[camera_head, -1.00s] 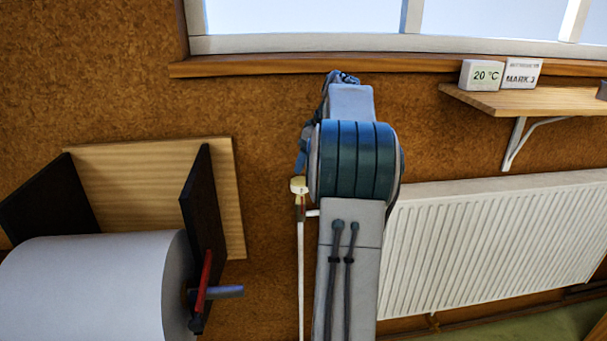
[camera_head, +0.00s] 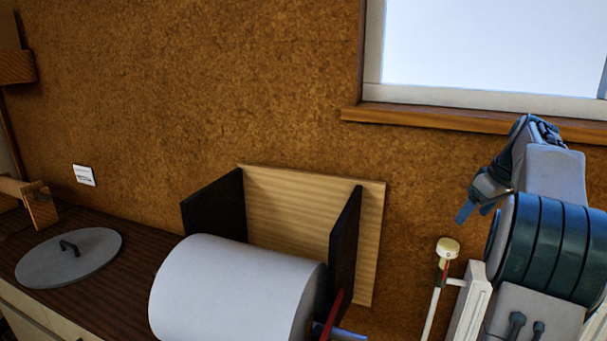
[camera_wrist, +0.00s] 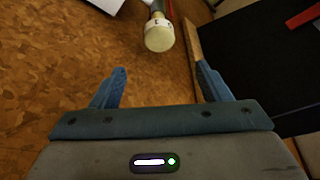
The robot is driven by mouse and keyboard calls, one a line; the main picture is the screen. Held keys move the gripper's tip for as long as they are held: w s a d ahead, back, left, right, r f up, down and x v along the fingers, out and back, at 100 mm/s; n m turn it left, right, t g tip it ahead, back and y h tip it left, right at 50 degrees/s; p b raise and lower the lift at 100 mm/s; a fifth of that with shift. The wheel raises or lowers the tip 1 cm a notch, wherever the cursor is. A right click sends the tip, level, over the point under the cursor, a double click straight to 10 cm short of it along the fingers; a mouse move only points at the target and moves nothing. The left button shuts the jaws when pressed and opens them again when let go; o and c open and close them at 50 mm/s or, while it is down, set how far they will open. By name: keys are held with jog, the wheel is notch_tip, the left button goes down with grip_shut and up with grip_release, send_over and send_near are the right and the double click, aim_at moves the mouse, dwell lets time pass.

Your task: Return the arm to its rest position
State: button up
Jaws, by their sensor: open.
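My arm stands at the right in the head view, folded upward in front of the cork-brown wall. My gripper (camera_head: 476,203) shows at the arm's left side, with a blue finger pointing down and left. In the wrist view my gripper (camera_wrist: 165,88) has its two blue fingers spread apart with nothing between them. Beyond the fingertips are the brown wall and a cream radiator valve knob (camera_wrist: 159,33). The same valve knob (camera_head: 447,248) shows below and left of the gripper in the head view, apart from it.
A large white paper roll (camera_head: 235,290) sits between dark brackets (camera_head: 345,240) on a wooden backboard (camera_head: 290,215). A round grey lid (camera_head: 70,258) lies on the dark counter at left. A window sill (camera_head: 430,118) runs above. The white radiator (camera_head: 468,305) is beside my arm.

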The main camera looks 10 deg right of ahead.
jog(key=s+a+f+m+g, duration=0.1)
jog(key=s+a, duration=0.1)
jog(key=a, duration=0.9)
jog(key=s+a+f+m, duration=0.1)
jog(key=s+a, duration=0.1)
jog(key=a, duration=0.8)
jog(key=s+a+f+p, duration=0.1)
jog(key=s+a+f, duration=0.4)
jog(key=s+a, duration=0.2)
jog(key=s+a+f+m+h+p, duration=0.1)
jog(key=s+a+f, duration=0.4)
jog(key=s+a, duration=0.3)
jog(key=shift+s+f, duration=0.15)
jog(key=shift+s, duration=1)
